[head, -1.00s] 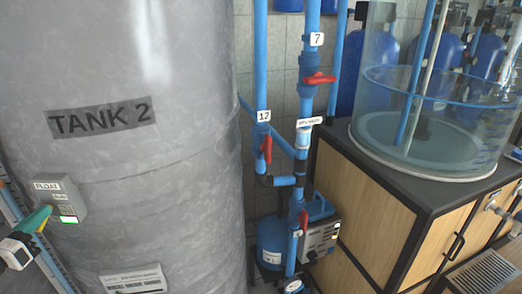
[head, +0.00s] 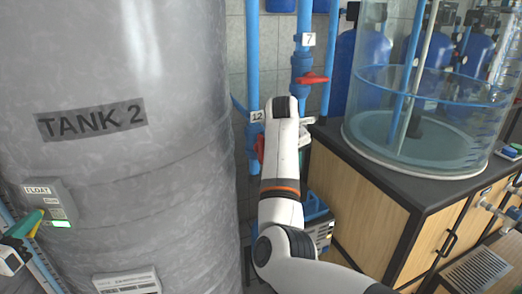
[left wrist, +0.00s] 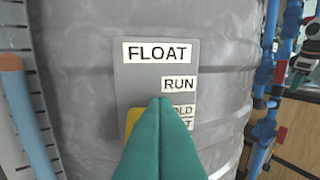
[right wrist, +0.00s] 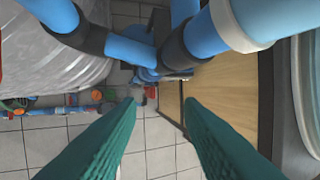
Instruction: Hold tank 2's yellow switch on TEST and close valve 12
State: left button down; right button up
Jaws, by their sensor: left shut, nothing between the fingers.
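My left gripper (head: 40,214) is shut at the box. In the left wrist view its green fingers (left wrist: 160,100) cover the lower middle of the plate. A piece of the yellow switch (left wrist: 133,118) shows beside them; its setting is hidden. Valve 12's red handle (head: 259,148) shows partly behind my right arm, under the label 12 (head: 257,116). My right gripper (right wrist: 160,104) has its fingers apart with nothing between them; the arm hides it in the head view.
Valve 7's red handle (head: 312,77) is on the pipe to the right. Blue pipes (right wrist: 50,15) cross close by in the right wrist view. A wooden cabinet (head: 360,190) carries a clear water tank (head: 440,150). Tiled floor (right wrist: 155,150) lies below.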

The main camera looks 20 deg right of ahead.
aim_at(261, 150)
jog(key=a+r+t+y, duration=0.1)
jog(key=a+r+y, duration=0.1)
jog(key=a+r, duration=0.35)
jog(key=a+r+t+y, duration=0.1)
jog(key=a+r, duration=0.1)
jog(key=r, duration=0.7)
jog(key=x, duration=1.1)
jog(key=shift+s+a+f, duration=0.15)
jog(key=shift+a+f, duration=0.05)
